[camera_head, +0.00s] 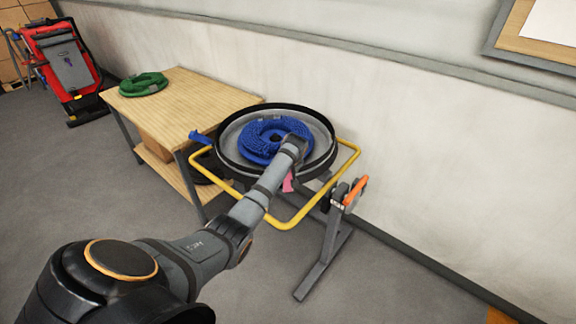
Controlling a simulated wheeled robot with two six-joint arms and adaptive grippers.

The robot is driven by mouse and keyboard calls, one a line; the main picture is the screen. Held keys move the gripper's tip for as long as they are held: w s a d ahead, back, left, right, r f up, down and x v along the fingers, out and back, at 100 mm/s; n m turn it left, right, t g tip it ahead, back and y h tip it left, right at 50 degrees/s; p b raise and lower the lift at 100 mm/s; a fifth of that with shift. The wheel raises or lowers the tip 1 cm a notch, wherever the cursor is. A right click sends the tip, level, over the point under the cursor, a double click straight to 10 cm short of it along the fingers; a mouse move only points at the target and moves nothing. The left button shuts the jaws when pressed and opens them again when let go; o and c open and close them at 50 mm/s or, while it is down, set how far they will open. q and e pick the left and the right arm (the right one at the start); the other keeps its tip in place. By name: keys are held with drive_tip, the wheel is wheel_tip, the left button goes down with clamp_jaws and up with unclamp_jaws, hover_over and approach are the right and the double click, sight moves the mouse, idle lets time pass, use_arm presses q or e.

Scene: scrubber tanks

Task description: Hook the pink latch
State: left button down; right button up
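A small part of the pink latch (288,182) shows below the front rim of the round black-edged tank (226,165), beside my forearm. My arm hides the rest of it, so I cannot tell whether it is hooked. My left arm reaches in from the lower left. The end of my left gripper (295,146) is over the front right part of the tank, just above the pink latch in the picture. Its fingers are not clearly visible, and I cannot tell whether it touches anything. My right gripper is not in view.
A coiled blue hose (262,135) lies in the tank. A yellow tube frame (285,226) surrounds it, with a blue clip (199,137) at left and an orange-handled part (355,193) at right. A wooden table (193,98) with a green hose (143,84) stands left. The wall is behind.

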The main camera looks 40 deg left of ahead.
use_arm(q)
drive_tip(key=shift+w+a+p, duration=0.3)
drive_tip(key=shift+w+a, duration=0.2)
idle(0.3)
drive_tip(key=c, duration=0.9)
unclamp_jaws()
drive_tip(key=v, duration=1.2)
drive_tip(key=shift+s+f, duration=0.1)
